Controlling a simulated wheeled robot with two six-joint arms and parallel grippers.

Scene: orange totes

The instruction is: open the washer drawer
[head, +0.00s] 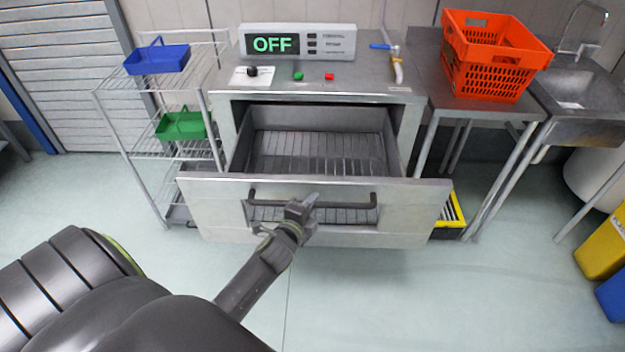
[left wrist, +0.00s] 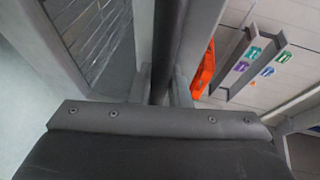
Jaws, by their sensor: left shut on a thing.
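The washer drawer (head: 205,207) is pulled out from the steel washer (head: 415,110), and its slatted inside shows. A dark bar handle (head: 355,205) runs across the drawer front. My left gripper (head: 300,208) is at the handle, left of its middle, and shut on it. In the left wrist view the dark handle bar (left wrist: 170,45) runs between the two fingers. The washer's display (head: 272,44) reads OFF. My right gripper is not in view.
An orange tote (head: 492,60) stands on the counter right of the washer, beside a sink (head: 590,95). A wire rack (head: 150,105) with blue and green bins stands close on the left. The floor in front of the drawer is clear.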

